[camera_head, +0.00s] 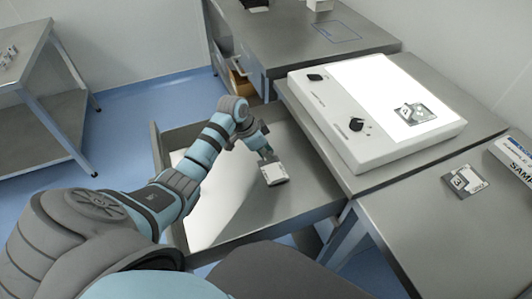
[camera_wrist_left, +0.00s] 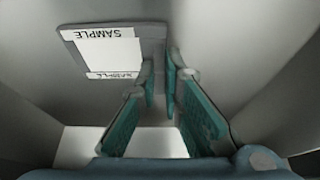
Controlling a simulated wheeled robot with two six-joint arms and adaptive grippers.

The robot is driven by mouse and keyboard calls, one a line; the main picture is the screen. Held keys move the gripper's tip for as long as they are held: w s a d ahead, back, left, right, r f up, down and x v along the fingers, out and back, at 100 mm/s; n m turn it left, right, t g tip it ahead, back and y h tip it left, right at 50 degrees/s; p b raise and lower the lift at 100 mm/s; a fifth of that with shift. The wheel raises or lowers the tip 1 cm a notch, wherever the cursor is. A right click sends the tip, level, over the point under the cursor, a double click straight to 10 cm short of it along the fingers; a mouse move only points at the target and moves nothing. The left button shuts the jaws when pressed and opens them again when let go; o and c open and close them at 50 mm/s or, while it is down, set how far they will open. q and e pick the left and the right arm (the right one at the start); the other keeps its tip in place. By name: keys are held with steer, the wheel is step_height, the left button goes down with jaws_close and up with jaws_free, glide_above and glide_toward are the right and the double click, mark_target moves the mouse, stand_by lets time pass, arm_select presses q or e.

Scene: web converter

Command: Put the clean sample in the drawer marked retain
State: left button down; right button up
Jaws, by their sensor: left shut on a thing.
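My left gripper (camera_head: 265,154) reaches down into an open grey metal drawer (camera_head: 303,190). It is shut on the edge of a flat sample (camera_head: 275,175) with a pale face and a grey border, low inside the drawer. In the left wrist view the sample (camera_wrist_left: 108,52) carries the word SAMPLE along its edges, and the gripper fingers (camera_wrist_left: 160,75) close on its right border. I cannot tell whether the sample touches the drawer floor. No drawer marking is readable. My right gripper is not in view.
A light box (camera_head: 350,125) with knobs stands on the bench right of the drawer, a marked sample card (camera_head: 414,113) on its lit panel. Another card (camera_head: 464,181) and a SAMPLE-labelled box (camera_head: 516,157) are at the right. Drawer walls surround my gripper.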

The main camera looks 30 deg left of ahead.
arm_select(q)
steer(key=shift+f, duration=0.1)
steer(key=c, duration=1.7)
jaws_free()
steer(key=p+v, duration=0.3)
steer(key=v, duration=0.9)
steer(key=shift+r, duration=0.25)
